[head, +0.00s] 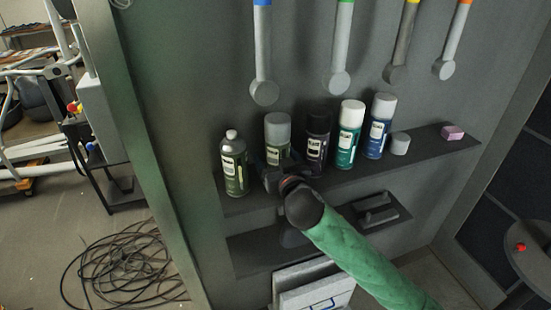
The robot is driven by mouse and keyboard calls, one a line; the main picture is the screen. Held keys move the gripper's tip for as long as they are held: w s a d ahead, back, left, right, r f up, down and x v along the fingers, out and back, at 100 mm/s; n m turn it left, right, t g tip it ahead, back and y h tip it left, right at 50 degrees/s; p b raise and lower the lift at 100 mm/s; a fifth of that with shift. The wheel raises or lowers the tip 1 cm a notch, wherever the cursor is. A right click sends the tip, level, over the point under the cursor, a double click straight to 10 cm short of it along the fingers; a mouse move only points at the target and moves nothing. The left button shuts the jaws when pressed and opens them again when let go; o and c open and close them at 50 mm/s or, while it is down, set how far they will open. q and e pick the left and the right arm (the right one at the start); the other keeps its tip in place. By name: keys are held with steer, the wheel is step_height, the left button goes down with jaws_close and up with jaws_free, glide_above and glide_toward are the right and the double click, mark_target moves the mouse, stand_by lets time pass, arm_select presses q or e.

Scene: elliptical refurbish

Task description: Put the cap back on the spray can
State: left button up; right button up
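An olive-green spray can (234,167) with a bare nozzle on top and no cap stands upright at the left end of the upper shelf. A loose grey cap (400,144) sits on the same shelf, to the right of the blue can. My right arm comes in from the lower right in a green sleeve. Its dark gripper (276,174) is in front of the lower part of the grey-capped can, just right of the capless can. The fingers are dark and small, so I cannot tell whether they are open or touch a can. My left gripper is not in view.
A grey-capped can (278,134), a black can (317,138), a teal can (349,134) and a blue can (379,127) stand closely in a row. A pink block (453,132) lies at the shelf's right. Long-handled tools (262,60) hang above. Cables (125,262) lie on the floor.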

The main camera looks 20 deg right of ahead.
steer(key=s+b, duration=0.1)
steer(key=s, duration=0.5)
steer(key=shift+d+f+b, duration=0.1)
steer(key=shift+b, duration=0.3)
steer(key=shift+s+b, duration=0.3)
steer(key=shift+s, duration=1)
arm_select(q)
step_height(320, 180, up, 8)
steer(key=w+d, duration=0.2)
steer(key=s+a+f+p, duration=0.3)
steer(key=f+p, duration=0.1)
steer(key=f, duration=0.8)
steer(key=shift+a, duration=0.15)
arm_select(e)
steer(key=s, duration=0.3)
steer(key=shift+d, duration=0.1)
